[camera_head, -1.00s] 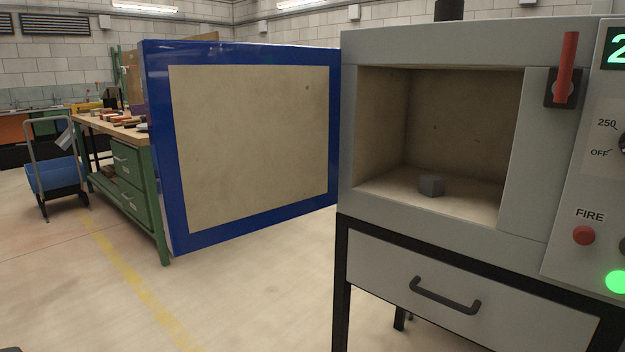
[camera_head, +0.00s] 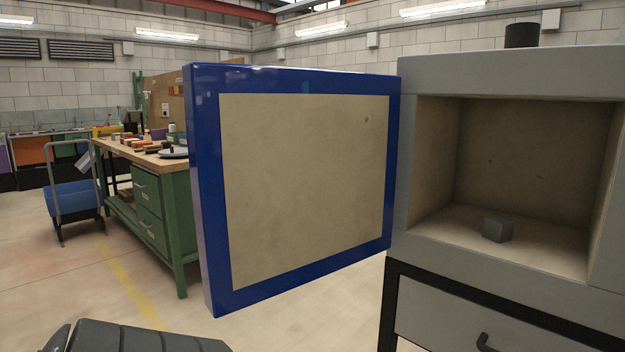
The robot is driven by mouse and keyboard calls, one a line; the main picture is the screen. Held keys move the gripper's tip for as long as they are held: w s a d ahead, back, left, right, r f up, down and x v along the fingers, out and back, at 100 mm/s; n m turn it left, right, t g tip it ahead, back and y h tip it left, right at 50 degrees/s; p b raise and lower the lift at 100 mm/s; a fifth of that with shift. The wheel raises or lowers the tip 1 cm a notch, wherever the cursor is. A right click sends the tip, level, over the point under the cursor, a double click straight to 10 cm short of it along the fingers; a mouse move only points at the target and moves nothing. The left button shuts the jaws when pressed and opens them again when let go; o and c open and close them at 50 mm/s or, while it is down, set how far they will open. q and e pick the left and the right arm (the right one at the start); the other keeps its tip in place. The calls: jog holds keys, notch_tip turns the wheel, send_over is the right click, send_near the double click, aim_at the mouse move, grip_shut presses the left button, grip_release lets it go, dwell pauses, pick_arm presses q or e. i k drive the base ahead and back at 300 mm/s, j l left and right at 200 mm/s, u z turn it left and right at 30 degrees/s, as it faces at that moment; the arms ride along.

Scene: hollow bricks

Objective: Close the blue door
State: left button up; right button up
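The blue door (camera_head: 207,190) stands wide open, swung out to the left of the grey kiln (camera_head: 510,75). Its beige inner panel (camera_head: 305,180) faces me, and its right edge meets the kiln's left side. The kiln chamber is open to view, with a small dark grey block (camera_head: 497,229) on its floor. A dark grey part of my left arm or gripper (camera_head: 135,338) shows at the bottom left, below and apart from the door. Its fingers cannot be made out. My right gripper is not in view.
A green workbench (camera_head: 165,200) with items on top stands behind the door to the left. A blue cart (camera_head: 72,198) is farther left. A kiln drawer with a handle (camera_head: 485,343) is below the chamber. The floor before the door looks clear.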

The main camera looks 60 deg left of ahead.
aim_at(293, 170)
jog(key=k+j, duration=0.1)
jog(key=j, duration=0.35)
jog(key=j+z, duration=0.15)
jog(key=j, duration=0.3)
jog(key=k+j, duration=0.15)
jog(key=j, duration=0.3)
jog(key=k+j+z, duration=0.15)
jog(key=j, duration=0.3)
jog(key=k+j, duration=0.1)
jog(key=j, duration=0.35)
jog(key=z, duration=0.05)
